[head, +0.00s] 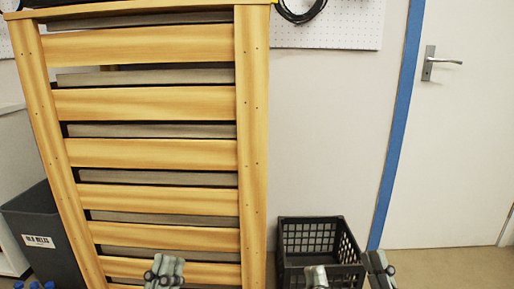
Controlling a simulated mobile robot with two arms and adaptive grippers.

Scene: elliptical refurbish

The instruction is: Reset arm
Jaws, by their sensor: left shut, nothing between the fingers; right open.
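My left gripper (164,271) is at the bottom edge of the head view, in front of the lower slats of a wooden slatted rack (150,154). Its fingers are together with nothing between them. My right gripper (349,272) is at the bottom edge further right, its two fingers spread apart and empty. It appears in front of the black crate (345,236). Only the finger ends of both grippers show; the arms are out of frame.
The black crate stands on the floor right of the rack. A grey bin (40,222) with a white label and several blue caps (34,285) are at lower left. A white door (445,150) with a blue frame (397,125) is at right, with clear floor (450,265) before it.

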